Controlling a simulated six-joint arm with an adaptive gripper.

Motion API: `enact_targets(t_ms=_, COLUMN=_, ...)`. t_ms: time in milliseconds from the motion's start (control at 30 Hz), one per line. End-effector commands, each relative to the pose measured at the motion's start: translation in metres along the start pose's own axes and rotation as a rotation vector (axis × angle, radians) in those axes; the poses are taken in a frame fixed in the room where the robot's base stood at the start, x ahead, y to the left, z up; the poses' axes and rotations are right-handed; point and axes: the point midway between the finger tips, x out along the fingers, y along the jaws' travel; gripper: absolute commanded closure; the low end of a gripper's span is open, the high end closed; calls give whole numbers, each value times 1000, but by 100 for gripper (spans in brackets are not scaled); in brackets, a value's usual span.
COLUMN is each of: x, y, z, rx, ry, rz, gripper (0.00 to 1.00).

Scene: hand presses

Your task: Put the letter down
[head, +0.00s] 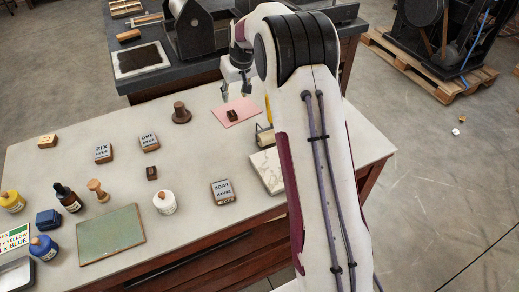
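A small dark brown block (232,115), which looks like the letter, rests on a pink sheet (246,113) on the pale table. Its face is too small to read. My gripper (237,95) is just above and behind the block, pointing down. Its two fingers are spread with nothing visible between them, and they look clear of the block. A second small brown block (152,173) stands near the middle of the table. My arm hides the table to the right of the pink sheet.
A dark round knob (181,114) stands left of the sheet. A marble slab (267,170) lies in front, partly behind my arm. Several lettered wooden blocks, such as the SIX one (103,152), bottles and a green mat (111,234) fill the left. A dark bench (201,70) stands behind.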

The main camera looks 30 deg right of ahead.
Motion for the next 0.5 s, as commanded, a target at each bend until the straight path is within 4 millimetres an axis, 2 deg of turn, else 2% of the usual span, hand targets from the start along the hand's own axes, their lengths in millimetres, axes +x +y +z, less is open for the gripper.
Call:
enact_targets(t_ms=267, x=-53, y=-18, z=10, rx=-4, ry=12, rz=0, gripper=63)
enact_targets(t_ms=500, x=-108, y=-36, z=31, rx=-6, ry=19, rz=0, gripper=63)
